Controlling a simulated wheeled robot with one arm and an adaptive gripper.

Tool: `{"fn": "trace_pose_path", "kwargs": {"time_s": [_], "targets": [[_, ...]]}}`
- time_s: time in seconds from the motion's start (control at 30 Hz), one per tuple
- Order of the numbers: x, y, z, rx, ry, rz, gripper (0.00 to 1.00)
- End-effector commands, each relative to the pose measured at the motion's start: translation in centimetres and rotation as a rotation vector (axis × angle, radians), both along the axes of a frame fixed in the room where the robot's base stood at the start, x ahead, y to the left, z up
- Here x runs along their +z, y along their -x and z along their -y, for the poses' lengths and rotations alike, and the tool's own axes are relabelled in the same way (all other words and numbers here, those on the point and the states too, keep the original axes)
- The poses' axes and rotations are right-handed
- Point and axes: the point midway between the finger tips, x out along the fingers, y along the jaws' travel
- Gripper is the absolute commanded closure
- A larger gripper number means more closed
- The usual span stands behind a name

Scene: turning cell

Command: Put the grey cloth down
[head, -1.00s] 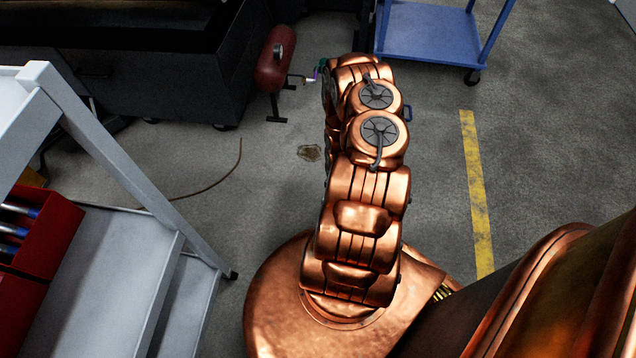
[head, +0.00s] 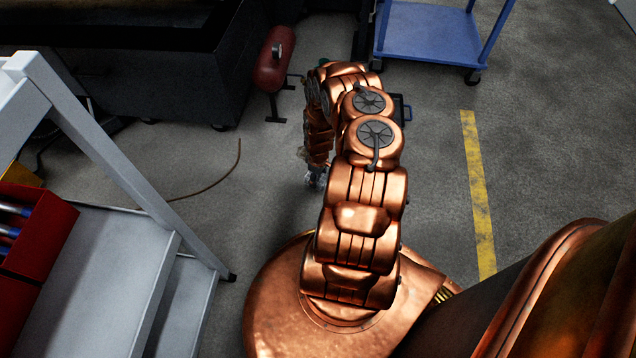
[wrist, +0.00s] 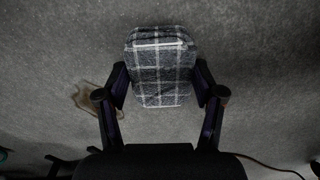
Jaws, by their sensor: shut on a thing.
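The grey cloth (wrist: 160,72) is a folded grey piece with pale checked lines, seen in the wrist view between the two fingers. My gripper (wrist: 161,90) is shut on it, one finger at each side. In the wrist view the concrete floor lies behind the cloth. In the head view my gripper (head: 315,178) hangs from the end of my arm, pointing down over the floor, partly hidden by the arm. The height of the cloth above the floor is hard to tell.
A brown stain (wrist: 97,95) marks the floor beside the cloth. A red tank (head: 273,62) stands near the dark machine (head: 150,75). A blue cart (head: 425,35) is at the back. A grey shelf rack (head: 105,265) is at left. A thin brown cable (head: 215,182) lies on open floor.

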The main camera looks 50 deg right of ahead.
Motion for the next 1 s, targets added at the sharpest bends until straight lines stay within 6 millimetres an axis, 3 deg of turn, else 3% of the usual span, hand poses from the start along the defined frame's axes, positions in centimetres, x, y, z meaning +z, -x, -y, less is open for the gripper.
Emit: {"fn": "trace_pose_path", "kwargs": {"time_s": [0.03, 0.2, 0.63, 0.67, 0.87, 1.0], "targets": [[-1.3, 0.1, -0.1, -0.001, -0.003, -0.003, 0.7], [-3.2, 0.2, -0.1, -0.001, -0.002, -0.002, 0.7], [-3.6, 0.2, -0.1, -0.001, -0.003, -0.003, 0.7], [-3.5, 0.2, -0.1, -0.001, -0.003, -0.003, 0.3], [-3.5, 0.2, -0.1, -0.001, -0.003, -0.003, 0.09], [-3.5, 0.2, -0.1, -0.001, -0.003, -0.003, 0.07]]}}
